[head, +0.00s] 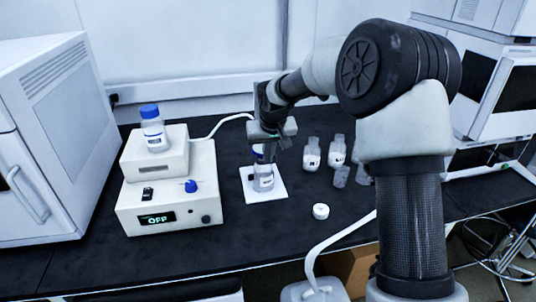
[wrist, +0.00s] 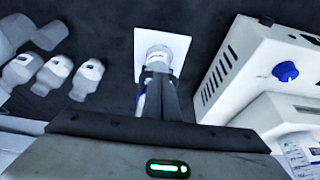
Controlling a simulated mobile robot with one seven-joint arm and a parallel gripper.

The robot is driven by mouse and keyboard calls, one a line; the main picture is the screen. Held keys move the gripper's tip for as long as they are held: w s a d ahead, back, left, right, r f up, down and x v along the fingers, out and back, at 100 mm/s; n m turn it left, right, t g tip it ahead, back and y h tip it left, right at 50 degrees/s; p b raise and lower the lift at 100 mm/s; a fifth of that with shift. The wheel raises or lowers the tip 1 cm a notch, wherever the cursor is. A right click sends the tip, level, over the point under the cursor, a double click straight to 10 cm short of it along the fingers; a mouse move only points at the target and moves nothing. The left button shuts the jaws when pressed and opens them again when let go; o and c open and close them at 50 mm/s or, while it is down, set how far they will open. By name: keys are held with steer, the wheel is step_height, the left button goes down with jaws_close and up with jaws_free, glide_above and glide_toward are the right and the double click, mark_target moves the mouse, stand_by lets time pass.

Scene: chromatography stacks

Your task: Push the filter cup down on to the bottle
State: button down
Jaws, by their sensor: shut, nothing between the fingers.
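A clear bottle with a label (head: 264,183) stands upright on a white square mat (head: 275,196) in the middle of the bench. My gripper (head: 266,143) points down right over it, its fingers shut and empty. A clear piece, seemingly the filter cup (head: 257,158), shows at the bottle's top, partly hidden by my gripper. In the wrist view my fingers (wrist: 154,72) overlap a pale round top (wrist: 158,54) above the mat (wrist: 180,45). I cannot tell whether the fingers touch the cup, or how far it sits on the bottle.
Several clear bottles (head: 312,154) stand right of the mat. A white ring-shaped piece (head: 320,211) lies in front. To the left is a white box unit (head: 178,206) reading OFF, with a blue-capped bottle (head: 153,130) on top and a white hose (head: 222,121) behind. The front bench is mostly clear.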

steer(key=a+p+v, duration=0.1)
steer(key=p+v, duration=0.2)
steer(key=v, duration=1.1)
steer(key=shift+w+d, duration=0.3)
steer(key=shift+d, duration=0.15)
steer(key=shift+r, duration=0.1)
